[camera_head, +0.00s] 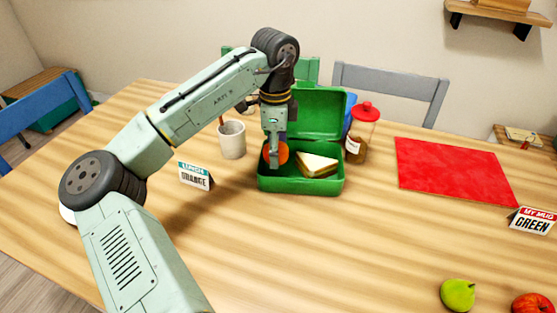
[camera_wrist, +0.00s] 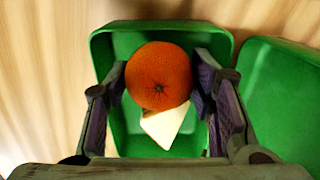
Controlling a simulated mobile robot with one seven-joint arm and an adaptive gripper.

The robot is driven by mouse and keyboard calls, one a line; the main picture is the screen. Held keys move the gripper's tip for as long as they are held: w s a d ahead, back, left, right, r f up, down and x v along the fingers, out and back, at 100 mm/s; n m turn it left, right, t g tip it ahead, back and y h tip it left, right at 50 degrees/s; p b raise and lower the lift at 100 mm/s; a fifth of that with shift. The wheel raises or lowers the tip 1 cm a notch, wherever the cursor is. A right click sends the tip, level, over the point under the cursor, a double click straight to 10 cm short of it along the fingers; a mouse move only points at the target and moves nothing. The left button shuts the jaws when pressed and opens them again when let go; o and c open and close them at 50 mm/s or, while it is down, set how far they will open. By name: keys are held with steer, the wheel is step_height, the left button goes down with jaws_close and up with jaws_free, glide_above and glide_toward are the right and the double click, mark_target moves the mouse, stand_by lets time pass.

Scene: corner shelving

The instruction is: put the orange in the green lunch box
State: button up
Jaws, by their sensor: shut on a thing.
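The green lunch box (camera_head: 330,187) stands open on the table in the head view, its lid raised at the back. A sandwich (camera_head: 318,165) sits in its right part. My gripper (camera_head: 276,158) is over the left part of the box, shut on the orange (camera_head: 283,153), which it partly hides. In the wrist view the orange (camera_wrist: 159,76) is between the two fingers, above the box interior (camera_wrist: 130,138). The sandwich (camera_wrist: 165,127) shows partly behind it. I cannot tell whether the orange touches the box floor.
A white cup (camera_head: 232,140) stands left of the box, behind a card reading "LUNCH ORANGE" (camera_head: 195,177). A jar with a red lid (camera_head: 361,135) stands close to the box's right. A red mat (camera_head: 450,170) lies farther right. A green fruit (camera_head: 458,295) and a red fruit (camera_head: 532,304) are at front right.

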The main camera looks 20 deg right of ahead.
mark_target(276, 172)
steer(key=shift+f, duration=2.1)
steer(key=o, duration=1.2)
steer(key=shift+f, duration=0.1)
step_height(276, 172, up, 12)
steer(key=shift+r+b, duration=0.15)
steer(key=shift+b, duration=0.2)
